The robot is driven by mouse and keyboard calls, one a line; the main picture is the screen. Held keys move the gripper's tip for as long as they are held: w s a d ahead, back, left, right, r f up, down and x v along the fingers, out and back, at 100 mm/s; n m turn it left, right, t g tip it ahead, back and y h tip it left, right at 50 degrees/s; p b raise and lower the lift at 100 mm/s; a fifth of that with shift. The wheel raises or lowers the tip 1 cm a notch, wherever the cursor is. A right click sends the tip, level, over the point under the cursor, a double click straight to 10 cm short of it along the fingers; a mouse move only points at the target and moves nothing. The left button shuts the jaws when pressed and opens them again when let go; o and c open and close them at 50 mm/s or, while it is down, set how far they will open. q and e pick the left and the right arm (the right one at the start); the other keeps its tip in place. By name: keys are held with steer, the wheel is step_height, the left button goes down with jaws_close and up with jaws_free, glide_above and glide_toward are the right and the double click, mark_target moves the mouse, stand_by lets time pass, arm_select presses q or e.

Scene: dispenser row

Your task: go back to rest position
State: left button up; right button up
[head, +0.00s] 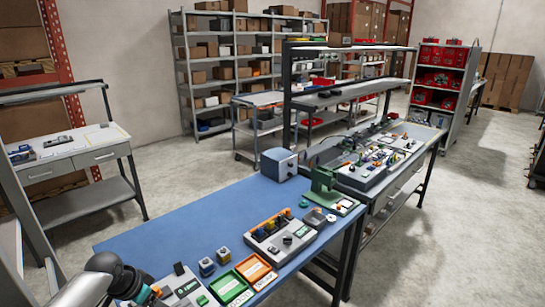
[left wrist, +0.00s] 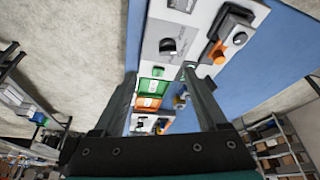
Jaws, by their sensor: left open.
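My left gripper (left wrist: 160,75) is open in the left wrist view, its two dark fingers spread with nothing held between them. Beyond the fingers lie a green tray (left wrist: 150,87), an orange tray and a white panel with a black knob (left wrist: 168,46). In the head view my left arm comes in at the lower left, over the near end of the blue-topped workbench (head: 185,240); the fingertips are not clear there. My right gripper is not in view.
On the bench are a green tray (head: 229,287), an orange tray (head: 254,268), a dispenser row (head: 282,237), small blocks and a grey-blue box (head: 279,164). A second bench (head: 390,180) adjoins behind. A side table (head: 75,150) stands left. Concrete floor is open between.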

arm_select(q)
steer(key=s+d+f+m+g, duration=0.1)
steer(key=s+d+f, duration=0.2)
steer(key=s+d, duration=1.05)
steer(key=s+d+r+n+y, duration=0.1)
steer(key=s+d+r+n, duration=0.1)
steer(key=s+r, duration=0.3)
steer(key=s+d+r+n, duration=0.2)
steer(key=s, duration=0.6)
step_height(320, 180, down, 32)
steer(key=s+b, duration=0.1)
steer(key=b, duration=1.1)
steer(key=s+a+f+b, duration=0.1)
steer(key=s+f+b, duration=0.3)
steer(key=f, duration=0.5)
steer(key=s+a+f+g+b, duration=0.1)
steer(key=s+f+b, duration=0.3)
steer(key=f, duration=0.5)
steer(key=s+a+f+m+g+b, duration=0.1)
steer(key=s+f+b, duration=0.2)
steer(key=s+f, duration=0.5)
steer(key=shift+f+y+b, duration=0.3)
steer(key=shift+f+b, duration=0.1)
steer(key=shift+f, duration=0.05)
